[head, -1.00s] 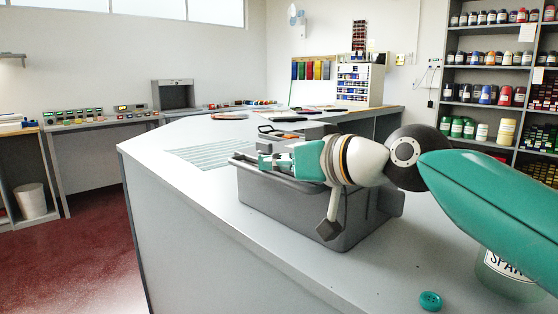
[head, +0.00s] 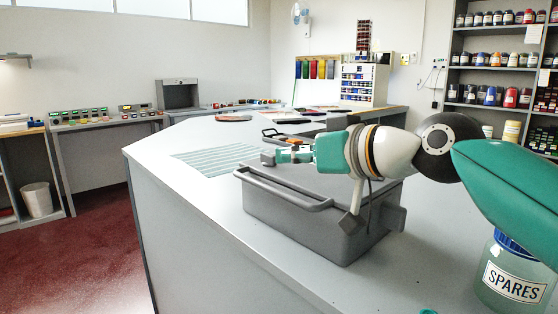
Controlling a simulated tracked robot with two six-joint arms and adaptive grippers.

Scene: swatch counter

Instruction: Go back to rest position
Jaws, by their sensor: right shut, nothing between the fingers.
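My right arm comes in from the right in the head view. Its right gripper (head: 272,156) is shut and empty, pointing left, just above the far side of a grey lidded bin (head: 300,222). The bin stands on the grey counter and has a bar handle along its near left edge. The arm hides part of the bin's right and back portion. Whether the gripper touches the bin is hard to tell. My left gripper does not show.
The grey counter (head: 210,235) has free room left of the bin. A striped mat (head: 215,158) lies behind it. A jar labelled SPARES (head: 512,280) with a blue lid stands at the lower right, below my arm. A teal button (head: 428,311) lies at the bottom edge.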

